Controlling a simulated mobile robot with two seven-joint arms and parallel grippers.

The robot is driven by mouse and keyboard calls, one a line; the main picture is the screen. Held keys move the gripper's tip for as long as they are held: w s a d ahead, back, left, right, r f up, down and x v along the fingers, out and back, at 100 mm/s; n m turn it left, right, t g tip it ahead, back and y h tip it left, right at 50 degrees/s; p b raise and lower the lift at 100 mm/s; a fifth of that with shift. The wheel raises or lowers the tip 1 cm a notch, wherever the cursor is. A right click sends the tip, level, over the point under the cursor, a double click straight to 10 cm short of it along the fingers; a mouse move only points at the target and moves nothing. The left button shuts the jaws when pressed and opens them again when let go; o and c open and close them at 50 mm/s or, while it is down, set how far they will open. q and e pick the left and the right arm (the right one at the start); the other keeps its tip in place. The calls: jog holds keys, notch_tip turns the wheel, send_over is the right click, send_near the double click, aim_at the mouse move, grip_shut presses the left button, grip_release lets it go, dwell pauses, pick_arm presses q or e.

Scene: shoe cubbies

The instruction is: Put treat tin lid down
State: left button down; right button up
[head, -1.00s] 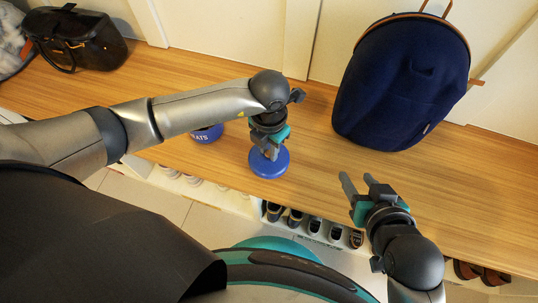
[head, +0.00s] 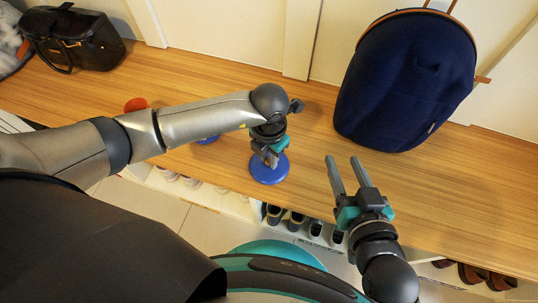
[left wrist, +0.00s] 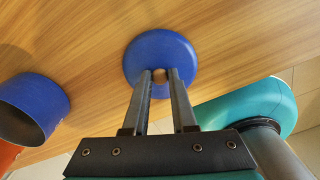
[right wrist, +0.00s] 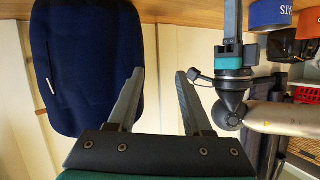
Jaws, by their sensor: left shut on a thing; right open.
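The treat tin lid (head: 269,170) is a round blue disc over the front part of the wooden bench top. It also shows in the left wrist view (left wrist: 148,46), with a small knob at its middle. My left gripper (head: 267,158) is shut on that knob from above; I cannot tell whether the lid touches the wood. The blue treat tin (left wrist: 35,105) stands to the left, open at the top, and is mostly hidden by my left arm in the head view; its lettering shows in the right wrist view (right wrist: 270,14). My right gripper (head: 341,163) is open and empty, right of the lid.
A navy backpack (head: 405,85) stands at the back right of the bench (head: 210,78). A black bag (head: 75,38) sits at the far left. An orange-red thing (head: 136,104) is near the tin. Shoes (head: 296,221) sit in cubbies below. Bare wood lies behind the lid.

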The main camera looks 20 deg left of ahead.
pick_arm(q)
jog(key=c, duration=0.7)
grip_release()
jog(key=shift+f, duration=0.1)
